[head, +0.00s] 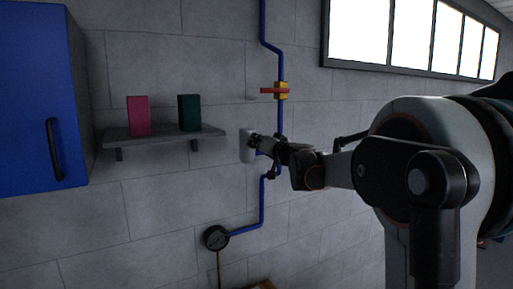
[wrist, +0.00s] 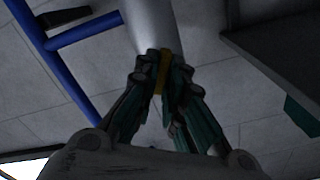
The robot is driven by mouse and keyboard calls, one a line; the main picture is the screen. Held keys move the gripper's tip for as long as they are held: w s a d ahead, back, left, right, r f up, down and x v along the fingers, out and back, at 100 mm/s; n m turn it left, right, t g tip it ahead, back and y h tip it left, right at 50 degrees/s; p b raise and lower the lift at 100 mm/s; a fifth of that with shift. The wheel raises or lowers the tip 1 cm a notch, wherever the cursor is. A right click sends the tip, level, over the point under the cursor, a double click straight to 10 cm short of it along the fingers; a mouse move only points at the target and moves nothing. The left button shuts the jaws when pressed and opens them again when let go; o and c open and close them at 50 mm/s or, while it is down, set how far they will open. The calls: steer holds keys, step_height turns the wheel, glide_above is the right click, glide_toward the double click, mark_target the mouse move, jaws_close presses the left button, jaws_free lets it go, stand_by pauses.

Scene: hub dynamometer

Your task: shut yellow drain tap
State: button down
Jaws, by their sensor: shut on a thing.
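My gripper (wrist: 161,68) is shut on a narrow yellow piece, which I take to be the drain tap (wrist: 162,74), in the wrist view. The fingers lie on both sides of it and hide most of it. A pale grey rounded body (wrist: 150,25) is just beyond the fingertips. In the head view my gripper (head: 257,144) is at a pale fitting (head: 246,146) near the wall, and the yellow piece cannot be made out there. How far the tap is turned cannot be told.
A blue pipe (head: 263,200) runs down the wall to a round gauge (head: 216,238). A shelf (head: 165,138) with a pink box (head: 138,116) and green box (head: 189,112) is left, beside a blue cabinet (head: 35,100).

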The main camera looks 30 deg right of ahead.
steer(key=shift+d+f+m+b, duration=0.1)
steer(key=shift+m+b, duration=0.75)
steer(key=shift+m, duration=1.7)
steer(key=shift+f+m+b, duration=0.1)
steer(key=shift+m+b, duration=0.75)
steer(key=shift+m, duration=1.7)
steer(key=c, duration=1.7)
jaws_free()
steer(key=s, duration=1.2)
steer(key=shift+d, duration=0.2)
